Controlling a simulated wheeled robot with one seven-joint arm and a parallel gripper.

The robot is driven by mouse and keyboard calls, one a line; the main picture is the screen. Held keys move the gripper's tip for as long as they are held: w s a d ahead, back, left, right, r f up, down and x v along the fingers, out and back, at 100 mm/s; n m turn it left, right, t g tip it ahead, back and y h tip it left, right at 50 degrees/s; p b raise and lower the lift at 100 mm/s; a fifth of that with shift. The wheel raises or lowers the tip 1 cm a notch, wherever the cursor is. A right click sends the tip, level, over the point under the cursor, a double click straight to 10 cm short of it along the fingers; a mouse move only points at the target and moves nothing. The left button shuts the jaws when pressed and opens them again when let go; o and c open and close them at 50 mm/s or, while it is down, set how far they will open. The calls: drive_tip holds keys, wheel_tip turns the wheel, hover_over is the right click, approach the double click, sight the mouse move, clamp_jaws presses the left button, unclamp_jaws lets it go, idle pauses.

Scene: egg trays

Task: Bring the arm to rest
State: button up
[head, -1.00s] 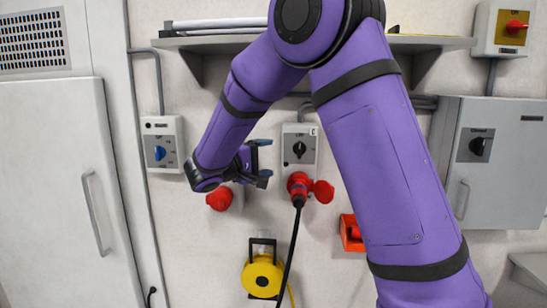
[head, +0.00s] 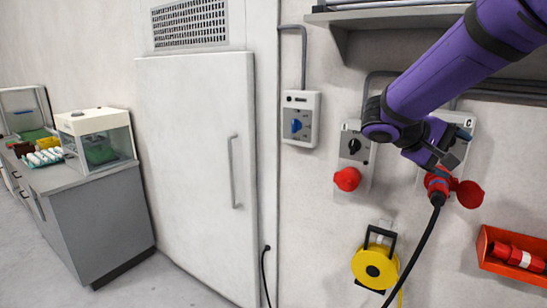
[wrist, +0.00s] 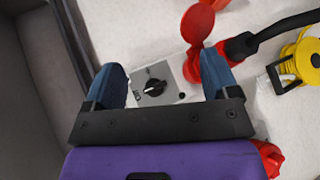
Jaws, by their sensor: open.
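My gripper (head: 455,148) is at the right of the head view, at the end of my purple arm, in front of a grey switch plate on the wall. It hides much of that plate. In the wrist view, its two blue fingers (wrist: 162,62) stand wide apart with nothing held between them. A black rotary switch (wrist: 153,88) shows between and beyond the fingers. A red plug (head: 437,185) with a black cable sits just below the gripper in the head view. I cannot tell whether the gripper touches anything there.
A blue switch (head: 297,125) and a red-capped socket (head: 347,179) are on the wall. A yellow cable reel (head: 375,268) hangs below, with a red bin (head: 486,250) to its right. A shelf (head: 400,18) juts out above. A white door (head: 195,170) and counter (head: 95,215) stand left.

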drive_tip(key=s+a+t+y, duration=0.2)
drive_tip(key=s+y, duration=0.4)
drive_tip(key=s, duration=0.5)
drive_tip(key=s+a+m+t+y, duration=0.1)
drive_tip(key=s+a+t+y, duration=0.2)
drive_tip(key=s, duration=0.9)
drive_tip(key=a+y, duration=0.2)
drive_tip(key=y, duration=0.2)
drive_tip(key=shift+a+f, duration=0.2)
drive_tip(key=shift+f, duration=0.15)
